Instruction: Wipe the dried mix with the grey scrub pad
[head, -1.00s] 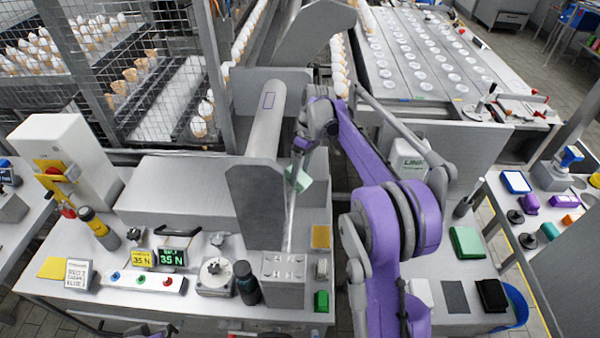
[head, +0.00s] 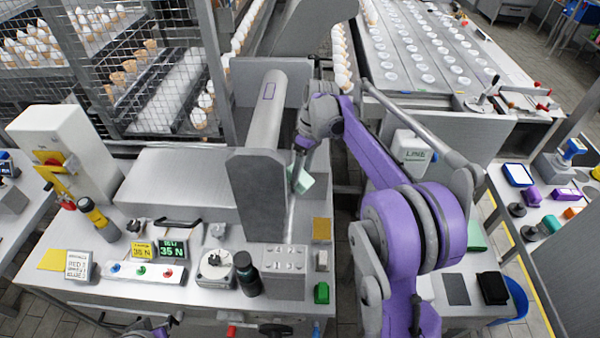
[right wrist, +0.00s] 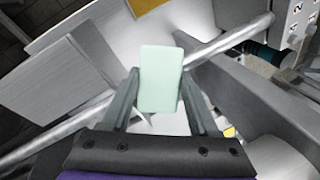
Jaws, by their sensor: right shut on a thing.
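My right gripper (head: 302,162) is shut on a pale green pad (head: 302,181), beside a grey upright plate (head: 257,195) of the machine. In the right wrist view the pad (right wrist: 161,78) sits between the two fingers (right wrist: 160,97), in front of a metal rod (right wrist: 213,43). I cannot tell whether the pad touches anything. A flat dark grey pad (head: 456,289) lies on the right-hand table. I cannot make out dried mix on any surface. My left gripper does not show.
A black pad (head: 492,288) and a partly hidden green cloth (head: 477,236) lie near the grey pad. Wire cage shelves (head: 120,60) rise at the back left.

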